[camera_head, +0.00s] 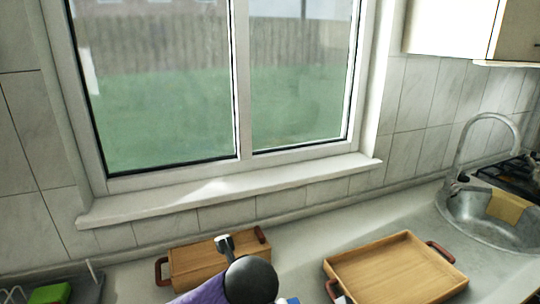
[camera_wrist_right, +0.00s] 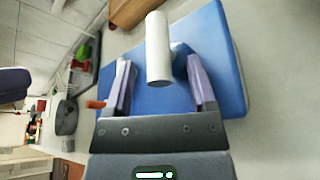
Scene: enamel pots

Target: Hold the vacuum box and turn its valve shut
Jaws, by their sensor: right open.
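The blue vacuum box (camera_wrist_right: 222,65) fills the middle of the right wrist view. A white cylinder (camera_wrist_right: 158,55) stands out from it toward the camera. My right gripper (camera_wrist_right: 165,75) is open, its two purple fingers on either side of the cylinder with gaps visible. A small orange-red lever-like piece (camera_wrist_right: 96,104) shows beside the left finger; I cannot tell whether it is the valve handle. In the head view, a purple and black part of my own arm stands at the bottom centre. A sliver of blue at the bottom edge beside it is too small to identify. My left gripper is not seen.
On the counter, a wooden tray with red handles (camera_head: 395,268) lies to the right and a wooden box (camera_head: 200,264) to the left. A sink (camera_head: 490,212) with a faucet (camera_head: 483,120) is at the far right. A green block (camera_head: 50,293) sits at lower left.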

